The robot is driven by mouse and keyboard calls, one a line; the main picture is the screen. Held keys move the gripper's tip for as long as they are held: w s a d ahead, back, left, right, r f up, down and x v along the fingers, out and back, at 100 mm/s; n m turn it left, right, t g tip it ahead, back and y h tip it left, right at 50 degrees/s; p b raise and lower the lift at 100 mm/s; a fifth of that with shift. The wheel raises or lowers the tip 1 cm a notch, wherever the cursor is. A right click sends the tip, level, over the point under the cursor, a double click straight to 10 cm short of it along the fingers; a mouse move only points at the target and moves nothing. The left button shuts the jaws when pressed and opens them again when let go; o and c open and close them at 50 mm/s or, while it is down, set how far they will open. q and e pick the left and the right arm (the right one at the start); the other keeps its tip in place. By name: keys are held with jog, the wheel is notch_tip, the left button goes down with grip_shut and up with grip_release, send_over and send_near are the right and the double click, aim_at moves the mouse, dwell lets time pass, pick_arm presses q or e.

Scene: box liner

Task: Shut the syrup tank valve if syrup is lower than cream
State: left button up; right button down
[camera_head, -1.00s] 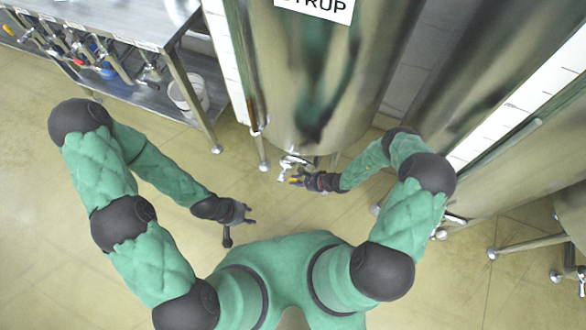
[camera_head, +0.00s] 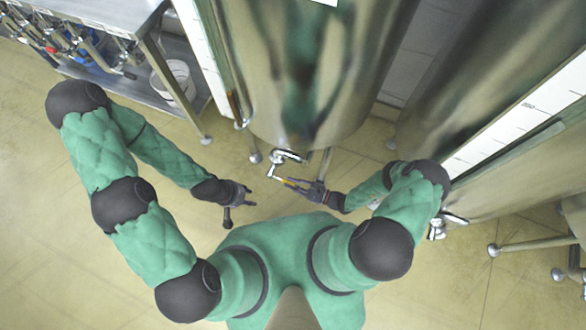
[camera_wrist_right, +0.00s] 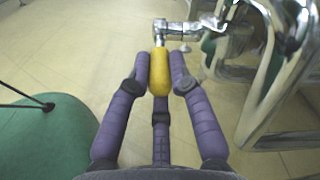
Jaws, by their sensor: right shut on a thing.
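The shiny syrup tank (camera_head: 310,70) fills the middle of the head view; only the bottom edge of its label shows. Its metal valve (camera_head: 285,157) sits low at the front, with a lever ending in a yellow handle (camera_head: 289,182). In the right wrist view the yellow handle (camera_wrist_right: 160,75) lies between the purple fingers, below the chrome valve (camera_wrist_right: 182,30). My right gripper (camera_head: 297,187) is shut on this handle. My left gripper (camera_head: 246,194) is open and empty, left of the valve and apart from it. The syrup and cream levels cannot be read here.
White scale strips stand beside the tank at left (camera_head: 203,55) and further right (camera_head: 520,112). Another steel tank (camera_head: 470,70) stands at right. A metal rack (camera_head: 150,50) with several taps and a white bucket (camera_head: 173,82) is at upper left. The floor around my left gripper is clear.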

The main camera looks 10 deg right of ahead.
jog(key=shift+f+y, duration=0.3)
jog(key=shift+f, duration=0.05)
dwell(0.4)
jog(key=c, duration=1.1)
grip_release()
jog(key=shift+w, duration=0.1)
jog(key=shift+d, duration=0.1)
jog(key=v, duration=1.2)
jog(key=shift+f, duration=0.1)
